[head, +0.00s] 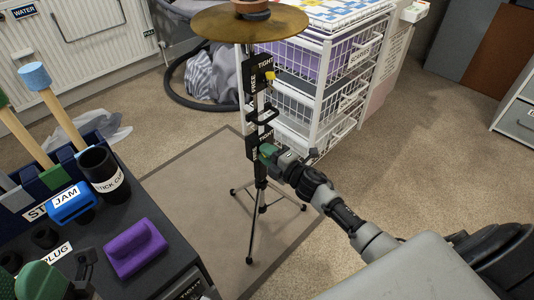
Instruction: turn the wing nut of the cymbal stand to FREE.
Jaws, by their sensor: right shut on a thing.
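The cymbal stand (249,205) is a black tripod stand with a brass cymbal (222,24) on top. Its upper black plate (249,75) reads FREE on the left and TIGHT on the right, with a yellow knob (270,76) beside it. Its lower black plate (252,146) shows TIGHT at the upper right; its other word is partly covered. My right gripper (268,151) is shut at this lower plate, on the wing nut, which is mostly hidden by the green-and-grey fingers. I cannot read the wing nut's angle.
A white wire-basket drawer unit (312,92) stands close behind the stand. A dark cart at lower left holds a blue JAM block (72,204), a purple block (135,247), a black cup (103,174) and mallets. The carpet at right is clear.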

